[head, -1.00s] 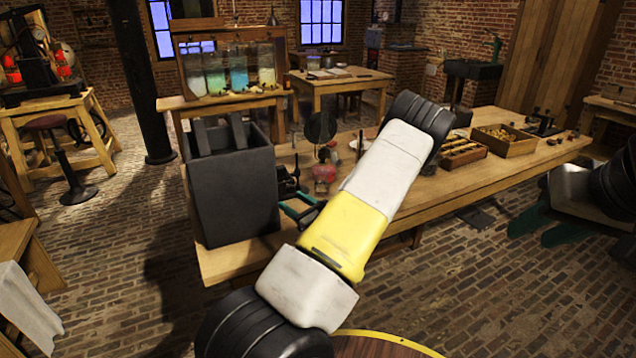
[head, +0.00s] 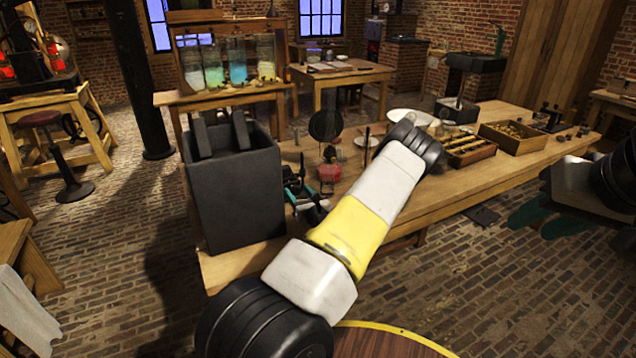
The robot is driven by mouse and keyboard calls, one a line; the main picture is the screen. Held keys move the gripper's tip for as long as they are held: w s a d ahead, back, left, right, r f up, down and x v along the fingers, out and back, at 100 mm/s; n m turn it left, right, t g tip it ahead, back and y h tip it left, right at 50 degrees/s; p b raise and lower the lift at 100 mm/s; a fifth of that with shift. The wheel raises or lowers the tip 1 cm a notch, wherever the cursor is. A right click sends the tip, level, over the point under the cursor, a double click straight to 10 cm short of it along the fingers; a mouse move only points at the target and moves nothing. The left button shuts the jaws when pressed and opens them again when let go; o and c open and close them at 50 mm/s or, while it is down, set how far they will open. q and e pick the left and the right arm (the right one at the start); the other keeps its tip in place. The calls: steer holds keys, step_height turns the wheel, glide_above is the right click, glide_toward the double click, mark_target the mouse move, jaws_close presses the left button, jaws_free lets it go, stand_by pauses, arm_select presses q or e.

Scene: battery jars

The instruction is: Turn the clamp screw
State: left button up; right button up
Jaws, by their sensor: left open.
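A tall dark grey battery jar (head: 237,198) stands at the near left end of the wooden bench, with two dark plates (head: 239,132) sticking up from its open top. I cannot make out the clamp screw at this size. My left gripper (head: 302,204), dark with teal fingers, is open just right of the jar, low over the bench and partly hidden by my white and yellow arm. I see nothing between its fingers.
A red object (head: 330,171) and a dark round disc (head: 325,125) stand on the bench just beyond my left gripper. A white dish (head: 408,115), a divided wooden tray (head: 467,152) and a wooden box of small parts (head: 512,138) lie farther right.

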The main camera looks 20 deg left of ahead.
arm_select(q)
steer(key=shift+w+a, duration=0.4)
steer(key=shift+a, duration=0.05)
jaws_close()
